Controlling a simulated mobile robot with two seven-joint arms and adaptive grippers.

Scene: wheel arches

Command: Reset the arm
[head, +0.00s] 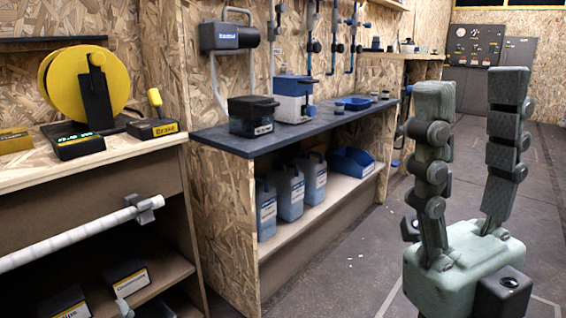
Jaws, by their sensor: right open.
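My right gripper (468,92) stands upright at the right of the head view, its palm low and its two jointed fingers pointing up. The fingers are wide apart with nothing between them. It is over the floor, to the right of the benches and clear of them. My left gripper is not in the head view.
A wooden bench (160,143) at the left carries a yellow reel (62,85) and a brake box (153,128). A dark-topped bench (335,117) holds boxes, with blue canisters (290,190) on its lower shelf. Grey cabinets (490,62) stand at the back. The floor (345,262) between is clear.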

